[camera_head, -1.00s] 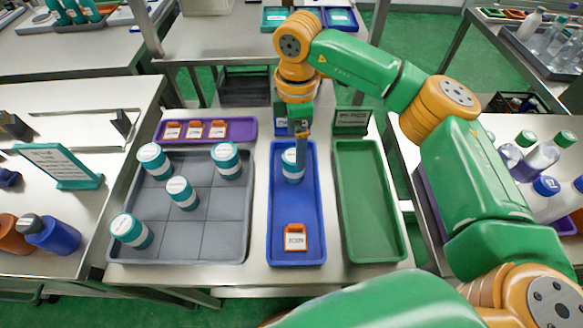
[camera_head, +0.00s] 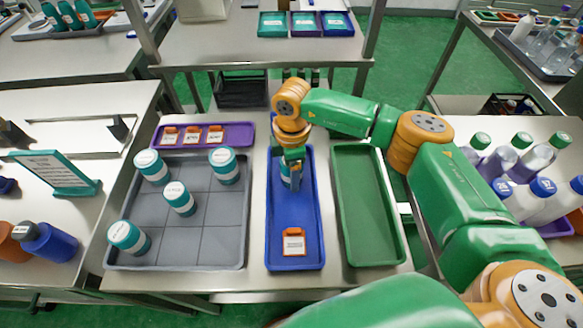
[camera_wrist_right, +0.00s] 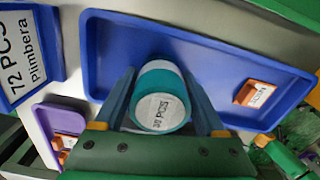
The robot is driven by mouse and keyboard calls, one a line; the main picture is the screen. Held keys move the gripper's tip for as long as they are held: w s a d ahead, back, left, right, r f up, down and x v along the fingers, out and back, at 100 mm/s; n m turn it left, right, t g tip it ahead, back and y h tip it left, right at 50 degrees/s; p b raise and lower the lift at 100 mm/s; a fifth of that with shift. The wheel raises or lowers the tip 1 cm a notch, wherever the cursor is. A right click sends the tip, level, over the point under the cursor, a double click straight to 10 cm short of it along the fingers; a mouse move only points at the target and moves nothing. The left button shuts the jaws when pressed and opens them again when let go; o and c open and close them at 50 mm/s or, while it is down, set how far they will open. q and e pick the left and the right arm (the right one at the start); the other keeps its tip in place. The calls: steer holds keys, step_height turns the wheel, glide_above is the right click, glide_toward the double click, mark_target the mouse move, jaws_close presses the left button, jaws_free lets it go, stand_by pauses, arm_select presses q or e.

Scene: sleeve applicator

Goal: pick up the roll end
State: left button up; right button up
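One teal-and-white roll (camera_head: 285,173) with a printed round end stands in the blue tray (camera_head: 295,259). It also shows in the right wrist view (camera_wrist_right: 162,98), between the two fingers of my right gripper (camera_wrist_right: 164,92). My right gripper (camera_head: 293,180) reaches down over the tray, with a finger on each side of the roll. The fingers look open; narrow gaps show beside the roll, though contact lower down is hidden. In the head view the gripper covers much of the roll. My left gripper is not in view.
An orange-tabbed card (camera_head: 293,242) lies in the blue tray's near part. The grey tray (camera_head: 215,250) at left holds several similar rolls. The purple tray (camera_head: 245,132) holds 3 orange-tabbed cards. The green tray (camera_head: 365,190) at right is empty.

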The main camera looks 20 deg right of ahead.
steer(key=c, duration=0.9)
step_height(320, 180, up, 4)
steer(key=p, duration=0.3)
steer(key=shift+f, duration=0.2)
steer(key=shift+c, duration=0.2)
steer(key=s+a+r+p, duration=0.7)
steer(key=s+r+p, duration=0.2)
steer(key=s+p, duration=0.2)
steer(key=shift+s+a+r, duration=0.2)
steer(key=shift+s+a, duration=0.15)
